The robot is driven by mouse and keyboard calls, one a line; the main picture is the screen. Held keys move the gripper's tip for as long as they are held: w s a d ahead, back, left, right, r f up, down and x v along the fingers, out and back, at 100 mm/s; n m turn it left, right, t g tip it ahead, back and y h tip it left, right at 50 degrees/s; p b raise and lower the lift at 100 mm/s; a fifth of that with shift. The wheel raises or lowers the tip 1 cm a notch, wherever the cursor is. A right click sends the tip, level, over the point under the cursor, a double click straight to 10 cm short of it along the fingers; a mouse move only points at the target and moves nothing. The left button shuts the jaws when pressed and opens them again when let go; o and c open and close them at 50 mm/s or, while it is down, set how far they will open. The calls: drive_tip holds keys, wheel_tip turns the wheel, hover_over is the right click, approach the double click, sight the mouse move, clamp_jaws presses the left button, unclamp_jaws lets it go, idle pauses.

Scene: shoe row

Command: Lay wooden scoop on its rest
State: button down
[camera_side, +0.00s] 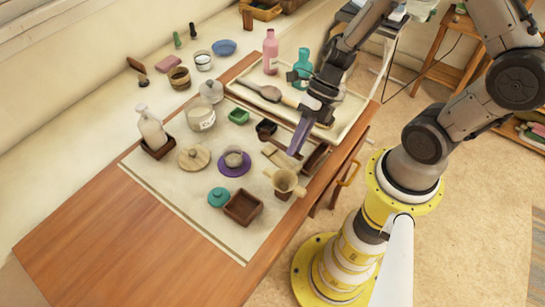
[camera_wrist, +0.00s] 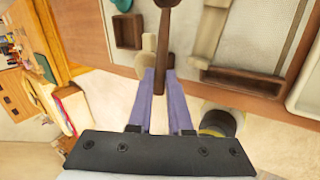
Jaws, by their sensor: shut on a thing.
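The wooden scoop (camera_wrist: 161,45) is dark brown and runs up the wrist view from between my purple fingers. Its head is cut off at the top edge there. My gripper (camera_wrist: 160,75) is shut on its handle. In the side view my gripper (camera_side: 296,150) points down over the right part of the mat, and I cannot clearly separate the held scoop from the things behind it. A pale wooden piece, which looks like the rest (camera_wrist: 208,35), lies to the right of the scoop in the wrist view, apart from it.
A large pale tray (camera_side: 345,118) with bottles is behind. The table's left front (camera_side: 110,220) is bare.

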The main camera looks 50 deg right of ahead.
drive_tip(key=shift+w+d+r+m+t, duration=0.15)
drive_tip(key=shift+w+d+m, duration=0.1)
drive_tip(key=shift+d, duration=0.3)
drive_tip(key=shift+w+d+f+m+t, duration=0.15)
drive_tip(key=shift+d+m, duration=0.1)
drive_tip(key=shift+d, duration=0.3)
drive_tip(key=shift+s+r, duration=0.1)
drive_tip(key=shift+s, duration=0.05)
drive_tip(key=shift+f, duration=3.4)
drive_tip(key=shift+f, duration=0.25)
drive_tip(key=c, duration=0.8)
unclamp_jaws()
drive_tip(key=shift+f, duration=0.1)
drive_tip(key=shift+o, duration=0.2)
